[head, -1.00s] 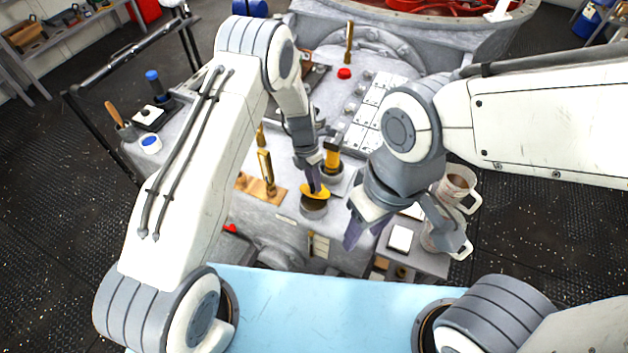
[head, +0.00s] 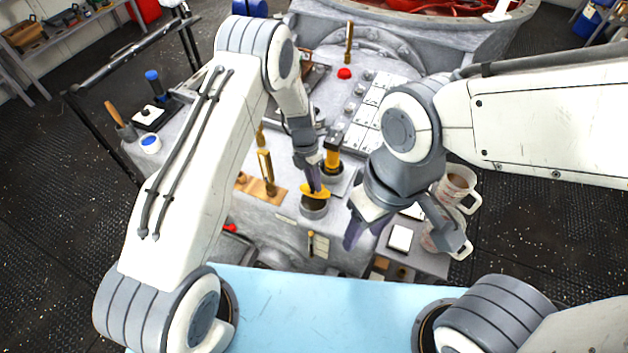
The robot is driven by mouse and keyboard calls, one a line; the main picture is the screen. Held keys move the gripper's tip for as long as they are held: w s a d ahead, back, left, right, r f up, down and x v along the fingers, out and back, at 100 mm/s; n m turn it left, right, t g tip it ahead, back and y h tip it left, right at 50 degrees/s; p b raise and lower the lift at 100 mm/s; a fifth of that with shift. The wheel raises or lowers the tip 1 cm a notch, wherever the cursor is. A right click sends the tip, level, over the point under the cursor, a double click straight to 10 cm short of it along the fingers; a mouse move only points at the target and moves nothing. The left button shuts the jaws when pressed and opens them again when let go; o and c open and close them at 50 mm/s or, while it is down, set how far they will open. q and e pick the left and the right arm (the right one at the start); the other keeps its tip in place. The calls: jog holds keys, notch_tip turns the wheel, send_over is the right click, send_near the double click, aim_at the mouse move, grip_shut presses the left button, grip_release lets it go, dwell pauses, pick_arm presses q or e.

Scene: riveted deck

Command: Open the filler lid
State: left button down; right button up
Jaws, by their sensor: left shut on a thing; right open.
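The filler lid (head: 316,194) is a yellow disc at the top of a short grey filler neck (head: 314,209) on the grey machine. The lid looks tilted, and the dark mouth of the neck shows below it. My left gripper (head: 313,184) points down and is shut on the lid's edge; its fingers hide part of the lid. My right gripper (head: 368,232) is open and empty, to the right of the filler neck and apart from it.
Brass fittings on a wooden block (head: 268,188) stand to the left. Two mugs (head: 456,187) and a white pad (head: 400,238) are at the right. A pale blue surface (head: 330,310) lies in front.

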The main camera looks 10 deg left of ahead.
pick_arm(q)
jog(key=shift+w+d+r, duration=0.1)
jog(key=shift+w+r, duration=0.2)
jog(key=shift+w, duration=0.15)
jog(key=shift+w+d+r, duration=0.15)
jog(key=shift+w+r, duration=0.05)
jog(key=shift+w, duration=0.25)
jog(key=shift+w+d+r, duration=0.1)
jog(key=shift+w+r, duration=0.05)
jog(key=shift+w, duration=0.25)
jog(key=shift+w+d+b, duration=0.3)
jog(key=shift+w+b, duration=0.35)
jog(key=shift+w, duration=0.15)
jog(key=shift+w+d+b, duration=0.2)
jog(key=shift+w+b, duration=0.35)
jog(key=shift+w, duration=0.2)
jog(key=shift+f, duration=0.1)
jog(key=c, duration=0.7)
grip_release()
jog(key=shift+o, duration=0.2)
jog(key=shift+f, duration=0.1)
